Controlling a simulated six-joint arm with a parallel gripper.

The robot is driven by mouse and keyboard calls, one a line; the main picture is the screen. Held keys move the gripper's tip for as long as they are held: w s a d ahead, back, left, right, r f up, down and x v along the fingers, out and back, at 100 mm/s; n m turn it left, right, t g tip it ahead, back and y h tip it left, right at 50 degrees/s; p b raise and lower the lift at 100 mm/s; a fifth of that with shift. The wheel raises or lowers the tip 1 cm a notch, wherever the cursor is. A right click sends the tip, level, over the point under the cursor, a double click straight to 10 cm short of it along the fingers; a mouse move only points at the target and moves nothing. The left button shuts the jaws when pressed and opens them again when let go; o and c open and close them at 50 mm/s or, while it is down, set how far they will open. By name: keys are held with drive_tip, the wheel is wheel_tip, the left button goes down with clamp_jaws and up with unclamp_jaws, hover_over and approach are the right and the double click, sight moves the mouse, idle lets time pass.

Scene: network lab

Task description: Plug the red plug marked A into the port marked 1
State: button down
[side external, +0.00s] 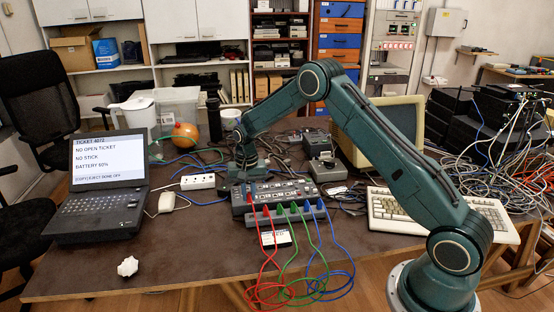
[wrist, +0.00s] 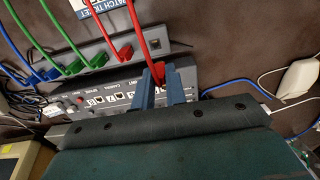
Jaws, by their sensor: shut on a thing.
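In the side view my gripper (side external: 245,178) is low over the left end of the grey port panel (side external: 275,190). A second red plug (wrist: 123,50) stands beside the held one in the rack. The panel (wrist: 82,101) shows a row of ports with small labels. I cannot read an A or a 1, and my fingers hide part of the panel.
Green plugs (wrist: 97,61) and blue plugs (wrist: 52,73) fill the rest of the rack. Their looped cables (side external: 300,285) hang over the table's front edge. A laptop (side external: 100,190) stands left, a white power strip (side external: 198,182) behind, and a keyboard (side external: 400,213) right.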

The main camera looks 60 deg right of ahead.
drive_tip(key=w+d+r, duration=0.1)
drive_tip(key=w+d, duration=0.1)
drive_tip(key=w+d+r, duration=0.1)
drive_tip(key=w+d, duration=0.1)
drive_tip(key=w+d+r, duration=0.1)
drive_tip(key=w+d, duration=0.2)
drive_tip(key=shift+w+d+r, duration=0.35)
drive_tip(key=shift+d, duration=0.25)
drive_tip(key=shift+f, duration=0.1)
drive_tip(key=shift+f, duration=2.3)
drive_tip(key=shift+f, duration=0.9)
idle(1.4)
drive_tip(key=c, duration=1.3)
unclamp_jaws()
drive_tip(key=shift+c, duration=0.2)
drive_tip(key=shift+r, duration=0.1)
wheel_tip(320, 180, up, 14)
drive_tip(key=shift+f, duration=0.2)
